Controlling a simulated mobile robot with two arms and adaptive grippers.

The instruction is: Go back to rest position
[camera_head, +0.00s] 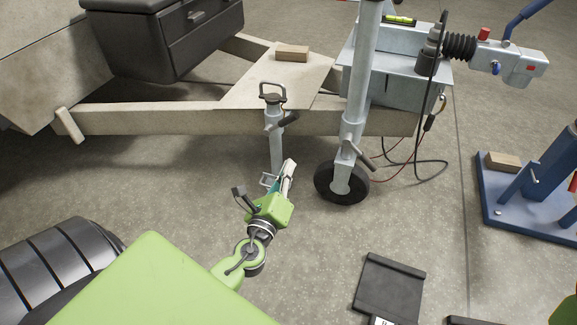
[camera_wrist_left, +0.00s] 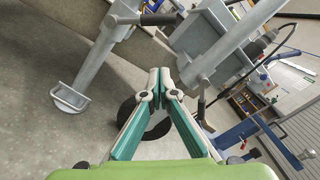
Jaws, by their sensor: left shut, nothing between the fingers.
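My left gripper (camera_head: 289,178) is in front of the trailer's frame, low beside the grey prop stand (camera_head: 275,145). In the left wrist view my left gripper (camera_wrist_left: 160,76) has its two teal fingers meeting at the tips, with nothing between them. The prop stand (camera_wrist_left: 92,70) is at the left of that view, apart from the fingers. The jockey wheel (camera_head: 342,184) stands on the floor to the right of the gripper. In the left wrist view the wheel (camera_wrist_left: 158,124) is partly hidden behind the fingers. My right gripper is not seen.
The beige trailer frame (camera_head: 170,119) carries a black box (camera_head: 165,45) and a wooden block (camera_head: 292,53). The coupling (camera_head: 520,66) is at the upper right. A blue stand (camera_head: 530,205) is at the right. A black plate (camera_head: 389,288) lies in front. Bare floor lies between.

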